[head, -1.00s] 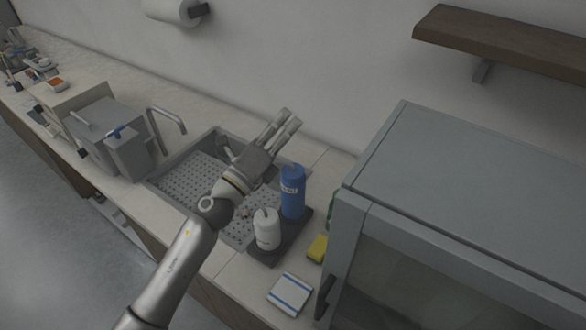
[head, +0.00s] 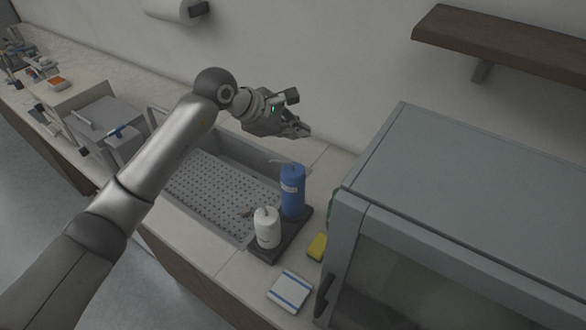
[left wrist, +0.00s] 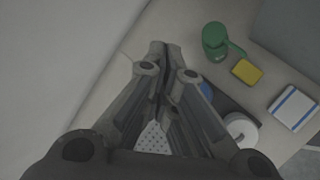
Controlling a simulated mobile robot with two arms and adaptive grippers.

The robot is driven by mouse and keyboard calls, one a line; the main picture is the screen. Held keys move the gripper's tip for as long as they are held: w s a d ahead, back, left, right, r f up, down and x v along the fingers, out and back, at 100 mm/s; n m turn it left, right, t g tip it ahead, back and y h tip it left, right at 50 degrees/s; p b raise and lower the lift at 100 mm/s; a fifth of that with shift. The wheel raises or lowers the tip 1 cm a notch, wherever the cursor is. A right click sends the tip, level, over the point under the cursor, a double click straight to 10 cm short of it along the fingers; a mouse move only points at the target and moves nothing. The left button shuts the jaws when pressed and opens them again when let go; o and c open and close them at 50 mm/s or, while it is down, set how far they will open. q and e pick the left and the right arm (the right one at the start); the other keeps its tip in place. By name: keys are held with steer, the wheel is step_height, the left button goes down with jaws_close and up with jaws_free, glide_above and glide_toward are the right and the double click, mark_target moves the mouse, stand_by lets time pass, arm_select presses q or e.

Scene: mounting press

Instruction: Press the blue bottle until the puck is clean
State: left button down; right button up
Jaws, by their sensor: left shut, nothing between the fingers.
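The blue bottle (head: 292,192) stands upright at the back of a dark tray (head: 271,252), beside the sink's right end. In the left wrist view only a sliver of the blue bottle (left wrist: 206,92) shows past my finger. My left gripper (head: 300,131) is shut and empty. It is up near the wall, above and behind the blue bottle, apart from it. Its fingers also show shut in the left wrist view (left wrist: 167,70). I cannot make out a puck for certain; a small dark item (head: 246,213) lies in the sink. My right gripper is out of view.
A yellow sponge (head: 317,247), a striped cloth (head: 290,291), a green bottle (left wrist: 214,42) and a large grey cabinet (head: 450,190) are to the right.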

arm_select(q)
steer(key=shift+f, duration=0.1)
steer(key=b, duration=0.4)
glide_above(295, 172)
step_height(295, 172, down, 8)
steer(key=shift+r, duration=0.15)
steer(key=shift+w+f+b, duration=0.1)
steer(key=shift+f+b, duration=0.4)
steer(key=shift+f, duration=0.05)
steer(key=shift+r, duration=0.1)
stand_by(0.9)
steer(key=shift+f+b, duration=0.45)
steer(key=shift+b, duration=0.2)
